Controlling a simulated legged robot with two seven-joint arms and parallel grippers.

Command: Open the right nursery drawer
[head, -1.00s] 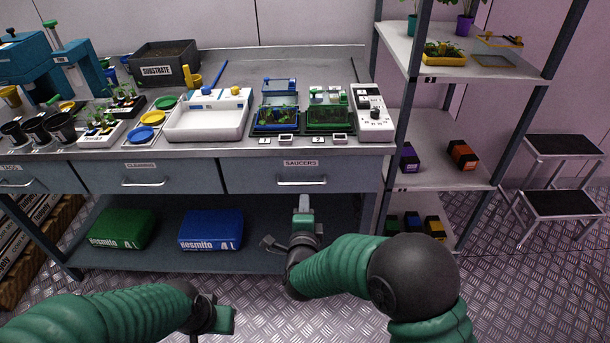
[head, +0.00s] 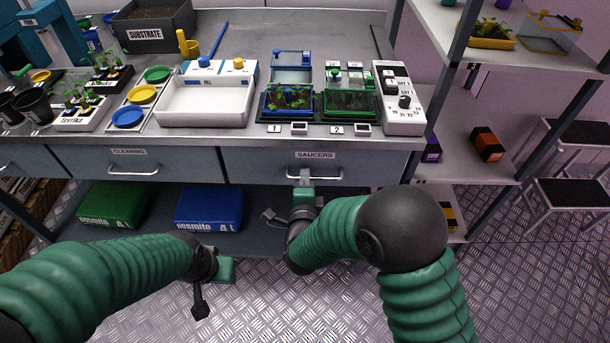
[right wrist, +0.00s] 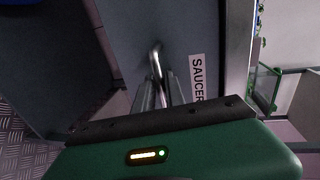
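The right drawer, labelled SAUCERS (head: 270,166), is closed flush in the bench front and has a silver bar handle (head: 331,175). My right gripper (head: 305,180) is at this handle, left of its middle. In the right wrist view, the handle (right wrist: 155,58) runs down between the two metal fingers (right wrist: 160,92). I cannot tell whether they press on it. The label (right wrist: 197,78) is right of the fingers. My left gripper (head: 213,281) is low, in front of the bench and away from the drawers. Its fingers are not clear, and nothing shows in it.
The CLEANING drawer (head: 97,163) is closed to the left. Green (head: 111,204) and blue (head: 208,208) bags lie on the shelf below. Trays, pots and a white device (head: 397,100) stand on the bench top. A shelf rack (head: 455,165) and step stool (head: 580,195) are at right.

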